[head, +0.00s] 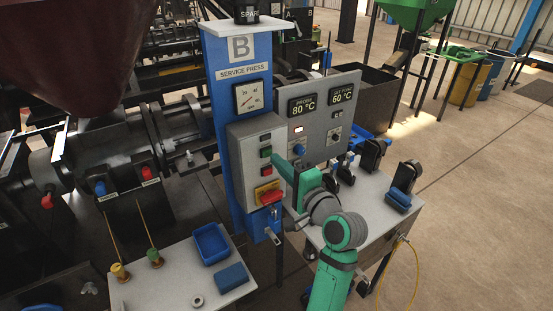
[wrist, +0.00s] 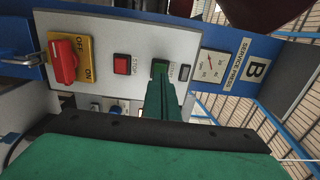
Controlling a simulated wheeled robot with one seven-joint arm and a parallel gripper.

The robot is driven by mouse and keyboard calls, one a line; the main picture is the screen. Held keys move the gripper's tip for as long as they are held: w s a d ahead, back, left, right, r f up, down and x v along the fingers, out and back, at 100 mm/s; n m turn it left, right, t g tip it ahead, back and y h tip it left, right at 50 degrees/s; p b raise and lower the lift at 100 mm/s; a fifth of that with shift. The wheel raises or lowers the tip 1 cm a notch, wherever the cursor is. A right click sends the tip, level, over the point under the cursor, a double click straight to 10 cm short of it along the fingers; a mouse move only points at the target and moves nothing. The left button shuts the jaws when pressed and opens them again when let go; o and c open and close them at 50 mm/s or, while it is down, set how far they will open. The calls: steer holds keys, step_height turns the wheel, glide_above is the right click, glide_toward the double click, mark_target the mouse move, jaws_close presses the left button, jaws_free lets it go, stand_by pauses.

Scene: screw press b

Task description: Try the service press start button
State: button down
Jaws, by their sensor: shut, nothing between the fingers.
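The service press start button (wrist: 160,67) is a green square button on the pale control box; it also shows in the head view (head: 266,152). My gripper (wrist: 161,82) is shut and empty, its green fingertips right at the start button and overlapping its lower part in the wrist view. Whether they touch it I cannot tell. In the head view my gripper (head: 274,161) points at the box from the right. The red stop button (wrist: 122,64) sits beside the start button. The control box (head: 242,165) is mounted on the blue service press column (head: 222,120).
A red rotary switch (wrist: 64,60) on a yellow plate is on the same box; its handle sticks out. A grey panel (head: 320,122) with two temperature displays stands right of the box.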

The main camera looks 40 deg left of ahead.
steer(key=v, duration=1.1)
steer(key=shift+d, duration=0.3)
steer(key=s+d+f+m+t+h, duration=0.25)
steer(key=d+f+t+h, duration=0.35)
steer(key=f, duration=0.7)
steer(key=s+d+f+m+t+h, duration=0.2)
steer(key=s+d+f+h, duration=0.15)
steer(key=d+f, duration=0.7)
steer(key=s+d+f+n+h, duration=0.1)
steer(key=s+d+f+h, duration=0.25)
steer(key=s+f, duration=0.25)
steer(key=s+d+r+n+h, duration=0.1)
steer(key=s+n, duration=0.3)
steer(key=s, duration=0.6)
steer(key=s+d+r+n+h, duration=0.1)
steer(key=s+d+n+h, duration=0.1)
steer(key=s, duration=0.9)
steer(key=shift+d+n+t+h, duration=0.3)
steer(key=shift+d+n, duration=0.55)
steer(key=shift+n, duration=0.1)
